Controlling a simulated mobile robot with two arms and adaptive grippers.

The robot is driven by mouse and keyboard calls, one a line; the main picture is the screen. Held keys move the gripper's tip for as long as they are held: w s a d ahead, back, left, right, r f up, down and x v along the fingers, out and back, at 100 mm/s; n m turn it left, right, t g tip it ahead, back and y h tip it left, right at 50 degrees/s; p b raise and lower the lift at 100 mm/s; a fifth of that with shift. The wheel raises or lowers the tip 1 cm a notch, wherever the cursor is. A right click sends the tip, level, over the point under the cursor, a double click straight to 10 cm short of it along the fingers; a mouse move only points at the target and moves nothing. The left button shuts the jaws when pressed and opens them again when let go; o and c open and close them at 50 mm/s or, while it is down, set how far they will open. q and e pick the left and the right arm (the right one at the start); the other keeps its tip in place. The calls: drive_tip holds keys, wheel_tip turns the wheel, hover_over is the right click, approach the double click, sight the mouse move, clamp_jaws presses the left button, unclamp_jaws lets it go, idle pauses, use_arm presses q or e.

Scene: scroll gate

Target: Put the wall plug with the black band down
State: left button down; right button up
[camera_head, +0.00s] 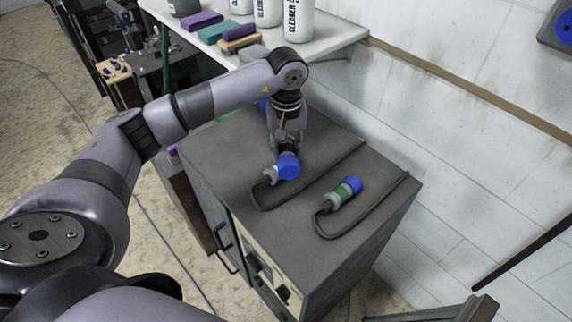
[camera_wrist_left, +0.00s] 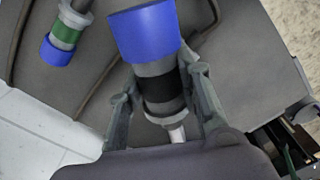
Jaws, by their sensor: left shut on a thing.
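The wall plug with the black band (camera_wrist_left: 160,90) has a blue end and a grey body. My left gripper (camera_wrist_left: 160,105) is shut on it around the black band. In the head view my left gripper (camera_head: 285,150) is over the grey cabinet top (camera_head: 320,150), and the plug's blue end (camera_head: 289,166) shows below the fingers. I cannot tell whether the plug touches the top. A dark cable runs from the plug's grey end across the cabinet top. My right gripper is in neither view.
A second plug with a green band (camera_head: 344,192) lies on the cabinet top to the right, with its own cable (camera_head: 385,195). A white shelf (camera_head: 335,38) with bottles and coloured blocks stands behind.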

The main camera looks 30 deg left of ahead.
sight(287, 146)
use_arm(q)
wheel_tip(287, 146, down, 3)
drive_tip(key=shift+f, duration=0.1)
wheel_tip(287, 146, down, 4)
drive_tip(key=shift+r+p, duration=0.1)
drive_tip(key=shift+p, duration=0.75)
drive_tip(key=shift+f, duration=0.35)
drive_tip(key=c, duration=1.2)
unclamp_jaws()
drive_tip(key=shift+r, duration=0.25)
wheel_tip(287, 146, up, 10)
drive_tip(key=b, duration=0.4)
drive_tip(key=shift+w+r, duration=0.1)
drive_tip(key=shift+r, duration=0.8)
